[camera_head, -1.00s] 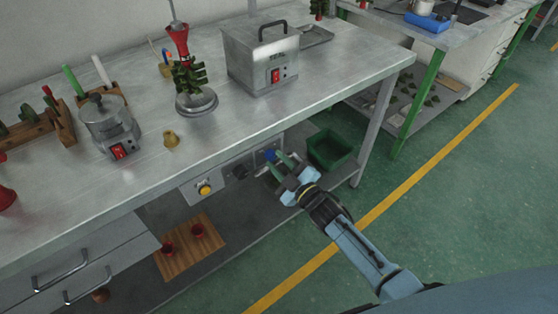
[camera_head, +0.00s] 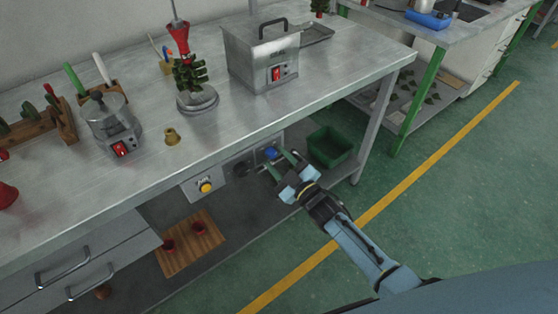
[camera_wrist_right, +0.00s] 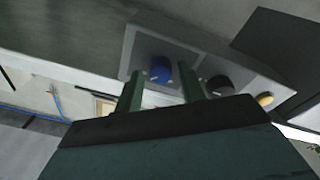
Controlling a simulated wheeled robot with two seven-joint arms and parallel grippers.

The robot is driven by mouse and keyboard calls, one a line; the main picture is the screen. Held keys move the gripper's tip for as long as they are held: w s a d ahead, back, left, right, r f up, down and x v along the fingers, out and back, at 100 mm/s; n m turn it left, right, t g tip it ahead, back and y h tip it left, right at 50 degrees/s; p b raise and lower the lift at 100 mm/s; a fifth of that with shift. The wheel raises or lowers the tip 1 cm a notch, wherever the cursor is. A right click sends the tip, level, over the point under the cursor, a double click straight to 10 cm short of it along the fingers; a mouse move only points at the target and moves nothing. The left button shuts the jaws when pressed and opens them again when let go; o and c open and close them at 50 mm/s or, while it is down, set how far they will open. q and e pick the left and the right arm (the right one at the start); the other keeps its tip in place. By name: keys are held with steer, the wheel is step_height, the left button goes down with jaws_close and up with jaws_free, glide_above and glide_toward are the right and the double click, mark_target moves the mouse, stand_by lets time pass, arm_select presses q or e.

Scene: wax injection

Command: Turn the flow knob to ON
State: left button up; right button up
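A control panel (camera_head: 222,178) hangs under the front edge of the steel table. It carries a blue knob (camera_head: 271,153), a black knob (camera_head: 241,169) and a yellow button (camera_head: 206,187). Any labels are too small to read, so I cannot tell which is the flow knob. My right gripper (camera_head: 280,164) is open and empty in front of the blue knob. In the right wrist view, the blue knob (camera_wrist_right: 160,68) shows between the two fingers (camera_wrist_right: 160,87), beyond their tips and apparently untouched. The black knob (camera_wrist_right: 220,85) is just right of the right finger. My left gripper is not in view.
The table (camera_head: 215,125) overhangs the panel. A green bin (camera_head: 331,147) stands right of the panel, near a table leg (camera_head: 375,125). A wooden board (camera_head: 190,246) with red cups lies on the shelf below. The floor in front is clear.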

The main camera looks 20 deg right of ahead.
mark_target(274, 156)
steer(key=shift+o, duration=0.6)
steer(key=shift+s+d, duration=0.1)
steer(key=shift+s, duration=0.2)
steer(key=v, duration=0.2)
steer(key=shift+s+d+p, duration=0.15)
steer(key=shift+s+p, duration=0.2)
steer(key=shift+p, duration=0.05)
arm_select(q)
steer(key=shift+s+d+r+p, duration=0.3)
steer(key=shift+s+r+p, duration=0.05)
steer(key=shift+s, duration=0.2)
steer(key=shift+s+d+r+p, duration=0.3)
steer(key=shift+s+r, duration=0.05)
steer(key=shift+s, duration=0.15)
arm_select(e)
steer(key=v, duration=1)
